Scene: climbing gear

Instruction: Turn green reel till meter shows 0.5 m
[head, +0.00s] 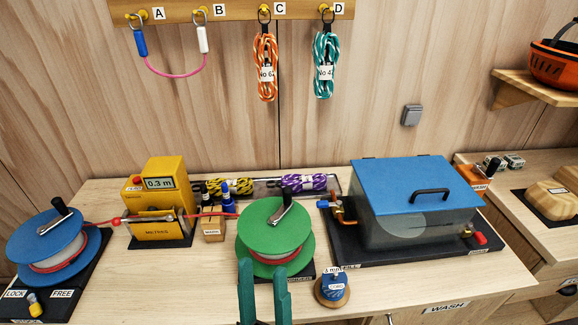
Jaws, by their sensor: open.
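The green reel (262,228) stands at the front middle of the bench, with red cord wound on it. Its crank arm and dark knob (287,197) point up and to the right. The yellow meter (163,200) to its left shows 0.3 m on its display (159,184). The red cord (112,222) runs from the blue reel (47,245) through the meter to the green reel. My gripper (263,280), with teal fingers, is open and empty at the bottom, in front of the green reel's lower edge. The fingers hide part of its base.
A glass tank with a blue lid (410,184) stands to the right. A small blue-topped round item (333,288) sits right of my gripper. A small block with blue markers (213,221) stands between meter and green reel. Rope coils (304,183) lie behind. The front right bench is clear.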

